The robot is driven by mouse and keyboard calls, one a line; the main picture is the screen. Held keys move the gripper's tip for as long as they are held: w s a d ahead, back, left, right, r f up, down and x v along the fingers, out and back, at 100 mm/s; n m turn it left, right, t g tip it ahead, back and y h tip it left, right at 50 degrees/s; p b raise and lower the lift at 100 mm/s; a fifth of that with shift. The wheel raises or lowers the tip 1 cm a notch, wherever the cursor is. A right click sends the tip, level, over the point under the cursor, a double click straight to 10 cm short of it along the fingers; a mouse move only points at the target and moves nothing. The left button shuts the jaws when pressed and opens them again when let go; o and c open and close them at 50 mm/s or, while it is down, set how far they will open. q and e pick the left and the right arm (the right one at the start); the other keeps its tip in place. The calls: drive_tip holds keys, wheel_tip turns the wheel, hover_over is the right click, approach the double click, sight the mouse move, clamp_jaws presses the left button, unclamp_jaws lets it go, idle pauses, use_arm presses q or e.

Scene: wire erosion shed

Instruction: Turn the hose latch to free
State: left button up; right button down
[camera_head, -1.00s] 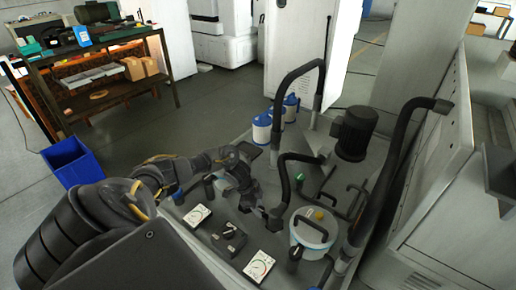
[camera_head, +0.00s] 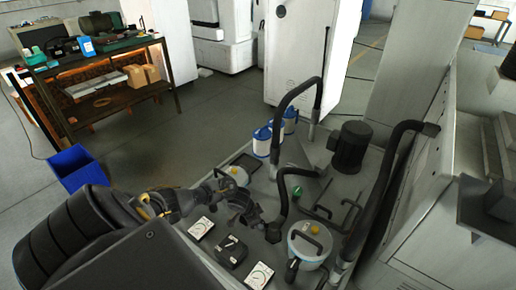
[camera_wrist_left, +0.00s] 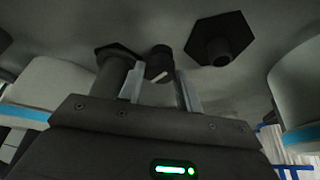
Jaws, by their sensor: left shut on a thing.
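My left gripper (camera_head: 262,222) reaches in from the left over the grey machine deck, beside the lower end of a black curved hose (camera_head: 283,202). In the left wrist view its two pale fingers (camera_wrist_left: 160,88) stand on either side of a short dark knob with a white mark (camera_wrist_left: 159,63), which appears to be the hose latch. The gripper is shut on it. Dark stub fittings with hexagonal flanges stand left (camera_wrist_left: 113,62) and right (camera_wrist_left: 216,45) of the knob. In the head view my gripper and the hose end hide the latch. My right gripper is not in view.
A lidded canister (camera_head: 308,245) stands right of the gripper. Dial gauges (camera_head: 201,228) and a black switch box (camera_head: 231,250) sit in front. A motor (camera_head: 350,147), larger hoses (camera_head: 385,190) and blue-white canisters (camera_head: 262,141) crowd the far side. A blue bin (camera_head: 78,168) stands left.

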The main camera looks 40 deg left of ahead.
use_arm(q)
drive_tip(key=n+p, duration=0.2)
drive_tip(key=y+p, duration=0.1)
drive_tip(key=shift+s+d+r+n, duration=0.1)
drive_tip(key=shift+d+r+n, duration=0.2)
drive_tip(key=shift+n, duration=0.1)
drive_tip(key=n+y+p, duration=0.1)
drive_tip(key=n+p, duration=0.1)
drive_tip(key=shift+f+n, duration=0.1)
drive_tip(key=shift+n, duration=0.3)
drive_tip(key=n+y+p, duration=0.1)
drive_tip(key=n, duration=0.2)
drive_tip(key=shift+d+f+p, duration=0.1)
drive_tip(key=shift+d+p, duration=0.05)
drive_tip(key=shift+p, duration=0.25)
drive_tip(key=shift+n+y+p, duration=0.35)
drive_tip(key=shift+n+y, duration=0.15)
drive_tip(key=shift+n, duration=0.8)
drive_tip(key=shift+w+n, duration=0.2)
drive_tip(key=shift+n, duration=0.1)
drive_tip(key=o, duration=1)
drive_tip(key=shift+f, duration=0.1)
